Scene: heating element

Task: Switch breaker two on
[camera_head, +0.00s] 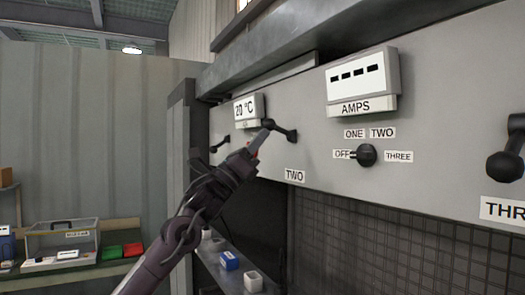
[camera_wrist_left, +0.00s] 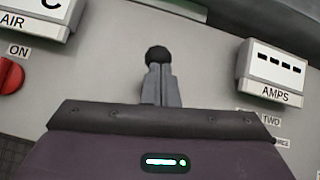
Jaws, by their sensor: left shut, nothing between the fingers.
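Breaker two's black lever (camera_head: 283,131) is on the grey panel above the label TWO (camera_head: 295,175). Its round knob (camera_head: 268,123) points to the left and slightly up from the pivot. My left gripper (camera_head: 256,147) is shut and empty, just below and left of the knob. In the left wrist view the shut fingers (camera_wrist_left: 160,84) point at the black knob (camera_wrist_left: 157,54), which shows just beyond their tips. I cannot tell whether they touch it. My right gripper is not in view.
A rotary selector (camera_head: 367,155) sits under the AMPS meter (camera_head: 362,82). Another lever (camera_head: 506,163) is at the right edge, and one (camera_head: 219,145) at the far left. A red knob (camera_wrist_left: 10,80) marked ON shows in the wrist view. A shelf (camera_head: 220,266) with small boxes is below.

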